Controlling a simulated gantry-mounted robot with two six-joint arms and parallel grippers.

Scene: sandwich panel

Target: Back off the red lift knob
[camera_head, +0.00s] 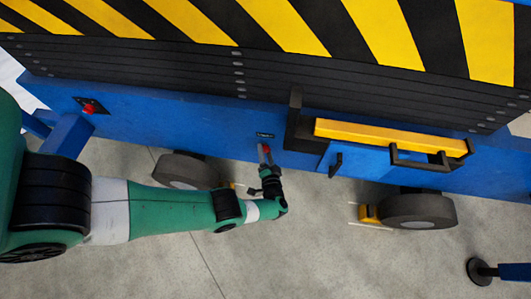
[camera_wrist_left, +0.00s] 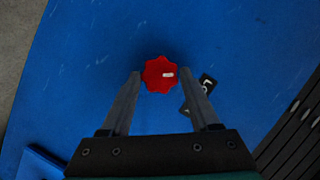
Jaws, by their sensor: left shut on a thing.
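The red lift knob (camera_wrist_left: 158,74), scalloped with a small white mark, sits on the blue panel (camera_wrist_left: 90,60) in the left wrist view. My left gripper (camera_wrist_left: 159,75) has one finger on each side of it and is shut on it. In the head view, the left gripper (camera_head: 265,158) reaches up to the blue side of the lift, and a bit of the red knob (camera_head: 267,148) shows at its tips. My right gripper is not in view.
A red button (camera_head: 88,108) sits further left on the blue side. A yellow bar (camera_head: 390,136) and black handles (camera_head: 428,160) stick out to the right. Wheels (camera_head: 418,211) stand below on grey floor.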

